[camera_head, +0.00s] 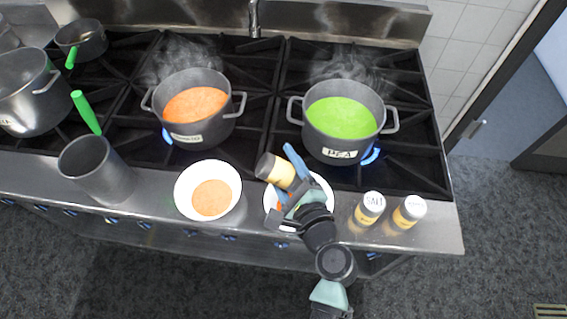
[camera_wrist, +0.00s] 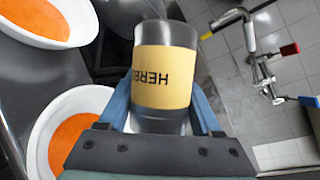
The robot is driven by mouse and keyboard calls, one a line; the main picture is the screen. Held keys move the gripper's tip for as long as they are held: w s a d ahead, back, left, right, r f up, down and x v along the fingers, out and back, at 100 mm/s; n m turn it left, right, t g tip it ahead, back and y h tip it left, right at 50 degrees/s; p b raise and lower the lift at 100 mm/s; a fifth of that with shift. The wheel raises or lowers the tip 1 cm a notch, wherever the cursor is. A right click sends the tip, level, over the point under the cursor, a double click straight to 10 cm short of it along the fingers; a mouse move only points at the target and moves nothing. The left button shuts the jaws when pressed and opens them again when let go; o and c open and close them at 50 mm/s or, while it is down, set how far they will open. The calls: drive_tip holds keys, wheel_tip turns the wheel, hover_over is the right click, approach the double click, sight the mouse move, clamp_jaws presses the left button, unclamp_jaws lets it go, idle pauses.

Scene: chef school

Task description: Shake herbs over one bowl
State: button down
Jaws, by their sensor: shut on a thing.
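The herbs shaker (camera_head: 275,169) has a yellow label and a dark end, and it is tilted over to the left in the head view. My gripper (camera_head: 287,177) is shut on it. In the wrist view the shaker (camera_wrist: 165,75) sits between my blue fingers (camera_wrist: 162,108), its HERBS label upside down. One white bowl (camera_head: 181,190) with orange soup stands on the steel front ledge. A second white bowl (camera_head: 327,190) with orange contents is partly hidden under my gripper. The shaker is above this second bowl's back left edge. Two bowls of orange soup also show in the wrist view (camera_wrist: 42,125).
Salt (camera_head: 368,207) and another yellow-labelled shaker (camera_head: 406,213) stand right of the bowls. A steaming orange pot (camera_head: 190,132) and green PEA pot (camera_head: 340,150) stand behind, over blue flames. A dark container (camera_head: 97,170) stands left.

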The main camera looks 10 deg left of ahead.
drive_tip(key=shift+r+p, duration=0.7)
drive_tip(key=shift+p, duration=0.9)
drive_tip(key=shift+f, duration=0.15)
idle(0.6)
